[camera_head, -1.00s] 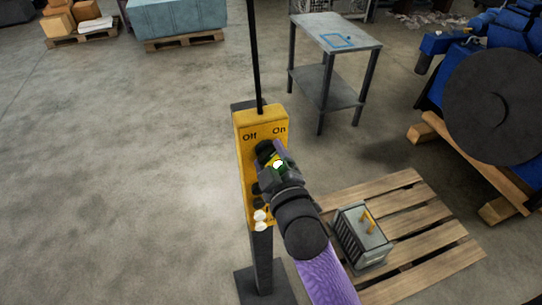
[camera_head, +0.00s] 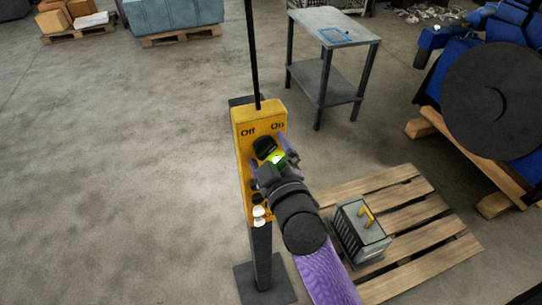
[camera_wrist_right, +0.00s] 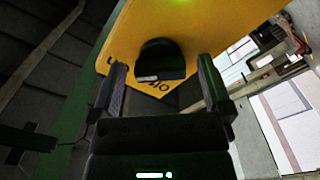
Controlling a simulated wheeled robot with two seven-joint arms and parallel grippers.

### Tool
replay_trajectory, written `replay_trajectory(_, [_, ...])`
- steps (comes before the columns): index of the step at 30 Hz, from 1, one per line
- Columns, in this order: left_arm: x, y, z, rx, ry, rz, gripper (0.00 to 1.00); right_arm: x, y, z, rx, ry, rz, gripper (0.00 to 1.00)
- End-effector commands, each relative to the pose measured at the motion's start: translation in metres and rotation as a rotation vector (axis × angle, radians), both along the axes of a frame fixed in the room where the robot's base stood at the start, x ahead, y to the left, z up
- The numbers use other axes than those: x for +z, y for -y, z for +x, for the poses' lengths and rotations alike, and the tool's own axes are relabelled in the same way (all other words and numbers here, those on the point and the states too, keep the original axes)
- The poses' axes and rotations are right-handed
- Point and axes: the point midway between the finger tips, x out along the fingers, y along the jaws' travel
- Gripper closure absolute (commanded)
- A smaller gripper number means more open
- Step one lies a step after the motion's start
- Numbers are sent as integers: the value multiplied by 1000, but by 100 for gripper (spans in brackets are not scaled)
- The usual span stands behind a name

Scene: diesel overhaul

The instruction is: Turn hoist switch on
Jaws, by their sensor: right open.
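The yellow hoist control box (camera_head: 246,124) stands on a dark post, with "Off" at the upper left and "On" at the upper right. Its black rotary switch (camera_head: 264,146) sits below the labels. In the right wrist view the switch (camera_wrist_right: 160,60) is a dark knob on the yellow face, between and just beyond the fingertips. My right gripper (camera_head: 268,166) is open in front of the box; in the wrist view its fingers (camera_wrist_right: 162,85) stand either side of the knob, and I cannot tell whether they touch it. My left gripper is not in view.
Lower buttons (camera_head: 258,212) on the box are partly behind my right arm. A wooden pallet (camera_head: 420,236) with a grey metal case (camera_head: 358,232) lies to the right. A grey table (camera_head: 330,24) stands behind. A large blue engine (camera_head: 500,90) is at the right. Floor at left is clear.

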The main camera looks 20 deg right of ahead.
Motion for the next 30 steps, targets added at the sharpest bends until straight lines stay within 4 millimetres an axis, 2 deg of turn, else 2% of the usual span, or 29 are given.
replay_trajectory(5, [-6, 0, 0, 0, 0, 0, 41, -3, 1, -29, 0, -3, 0, 0])
replay_trajectory(12, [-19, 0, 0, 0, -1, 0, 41, -3, 3, -83, 1, -2, 0, 0])
replay_trajectory(14, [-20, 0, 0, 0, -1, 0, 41, -3, 3, -91, 1, -2, 0, 0])
replay_trajectory(18, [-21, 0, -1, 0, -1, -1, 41, -1, 3, -98, 0, 0, 0, 0])
replay_trajectory(30, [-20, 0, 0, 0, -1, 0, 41, -2, 4, -98, -5, -15, 8, 0])
